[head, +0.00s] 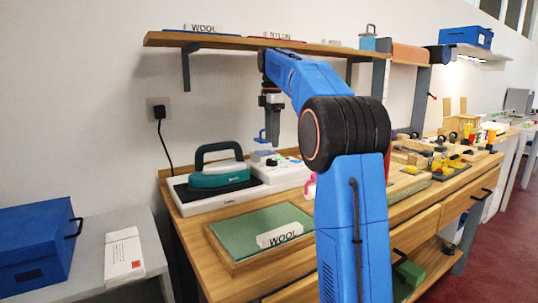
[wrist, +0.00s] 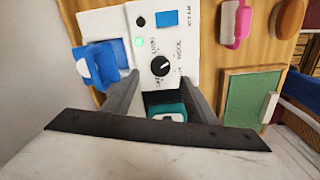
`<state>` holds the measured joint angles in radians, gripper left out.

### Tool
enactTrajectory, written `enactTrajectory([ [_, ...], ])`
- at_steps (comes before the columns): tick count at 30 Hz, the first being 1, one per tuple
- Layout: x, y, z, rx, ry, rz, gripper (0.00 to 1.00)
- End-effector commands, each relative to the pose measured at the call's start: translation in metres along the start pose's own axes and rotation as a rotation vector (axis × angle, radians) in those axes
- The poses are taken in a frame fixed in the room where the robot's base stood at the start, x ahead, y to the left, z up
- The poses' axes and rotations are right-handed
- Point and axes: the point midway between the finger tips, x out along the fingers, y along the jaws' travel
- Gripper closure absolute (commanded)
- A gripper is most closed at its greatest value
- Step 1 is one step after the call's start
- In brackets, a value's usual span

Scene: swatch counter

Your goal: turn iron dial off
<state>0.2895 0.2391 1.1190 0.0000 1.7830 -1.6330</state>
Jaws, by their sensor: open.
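The iron dial is a black round knob (wrist: 160,66) on a white control panel (wrist: 118,20), with printed words around it and a lit green lamp (wrist: 139,42). A pale mark shows on the knob, but I cannot surely tell which word it points to. In the head view the panel's white box (head: 286,173) stands right of the teal iron (head: 218,177), which rests on a white base. My gripper (head: 270,143) is open and empty above the box. In the wrist view its two grey fingers (wrist: 164,80) stand apart, with the dial in view between and beyond their tips.
A blue clear-sided piece (wrist: 100,63) stands at the panel's left in the wrist view. A green board (head: 258,228) with a WOOL label lies in front. A shelf (head: 230,42) hangs above my gripper. Blocks and small parts (head: 440,155) crowd the counter's right.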

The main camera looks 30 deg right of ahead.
Motion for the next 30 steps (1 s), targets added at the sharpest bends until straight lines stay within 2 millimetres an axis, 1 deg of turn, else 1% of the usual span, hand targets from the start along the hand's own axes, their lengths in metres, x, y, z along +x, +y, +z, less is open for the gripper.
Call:
enactTrajectory([
  [5,0.021,-0.001,0.000,0.000,0.000,-0.003,0.48],
  [9,0.042,-0.001,0.000,0.000,0.000,-0.003,0.48],
  [15,0.063,-0.001,0.000,0.000,0.000,-0.002,0.48],
  [20,0.070,0.000,0.000,0.000,0.000,0.000,0.48],
  [27,0.071,0.000,0.000,0.000,0.000,0.000,0.48],
  [28,0.071,0.000,0.000,0.000,0.000,0.000,0.53],
  [29,0.071,0.000,0.000,0.000,0.000,0.000,0.60],
  [30,0.071,0.000,0.000,0.000,0.000,0.000,0.70],
])
